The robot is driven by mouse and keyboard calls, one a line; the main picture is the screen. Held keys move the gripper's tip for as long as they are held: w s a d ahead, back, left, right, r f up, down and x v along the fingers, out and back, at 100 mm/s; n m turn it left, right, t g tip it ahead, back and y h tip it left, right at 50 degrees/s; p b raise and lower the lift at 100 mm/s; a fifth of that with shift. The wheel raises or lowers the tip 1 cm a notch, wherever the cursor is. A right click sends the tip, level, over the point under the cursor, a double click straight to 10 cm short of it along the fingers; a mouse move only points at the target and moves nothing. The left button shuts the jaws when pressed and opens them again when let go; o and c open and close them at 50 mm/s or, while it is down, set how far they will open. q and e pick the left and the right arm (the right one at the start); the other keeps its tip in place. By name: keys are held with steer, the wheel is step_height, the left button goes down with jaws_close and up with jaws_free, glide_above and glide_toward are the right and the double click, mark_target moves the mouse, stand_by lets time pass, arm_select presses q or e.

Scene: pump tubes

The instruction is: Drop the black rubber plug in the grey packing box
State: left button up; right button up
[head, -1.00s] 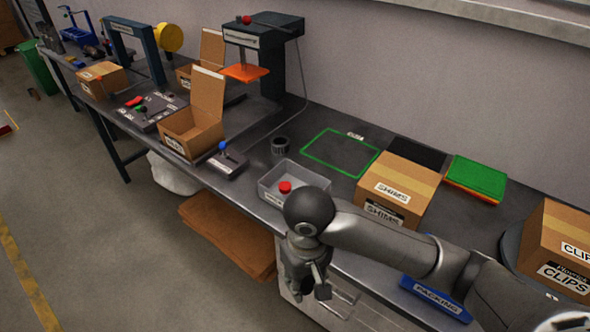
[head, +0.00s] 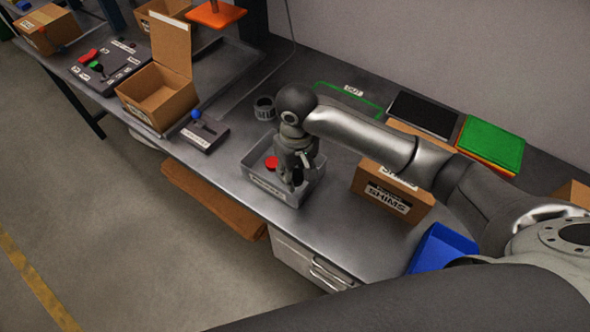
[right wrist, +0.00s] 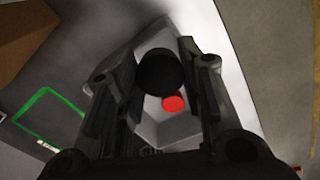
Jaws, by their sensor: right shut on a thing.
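My right gripper (head: 297,176) points down at the grey packing box (head: 256,177), with its fingers over the box opening. In the right wrist view, its two fingers (right wrist: 158,88) are shut on the black rubber plug (right wrist: 160,72), a dark round piece between the tips. The grey box (right wrist: 185,131) lies beyond the plug in that view. A red round piece (head: 271,162) is inside the box, and it also shows in the wrist view (right wrist: 173,103). In the head view the plug is hard to tell from the dark fingers. My left gripper is not in view.
A dark ribbed cup (head: 264,108) stands behind the box. A SHIMS carton (head: 392,196) and a blue bin (head: 441,249) stand to the right. A blue-knobbed lever (head: 203,131) and an open carton (head: 158,97) are to the left. Table front right of the box is clear.

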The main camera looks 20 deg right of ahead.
steer(key=w+f, duration=0.1)
steer(key=f, duration=0.1)
steer(key=w+d+f, duration=0.1)
steer(key=w+f, duration=0.3)
steer(key=shift+w+d, duration=0.25)
steer(key=shift+d, duration=0.05)
steer(key=shift+f+p, duration=0.35)
steer(key=shift+f, duration=1.35)
steer(key=o, duration=0.9)
steer(key=shift+f, duration=0.15)
step_height(320, 180, up, 12)
steer(key=shift+r+b, duration=0.2)
steer(key=shift+b, duration=0.3)
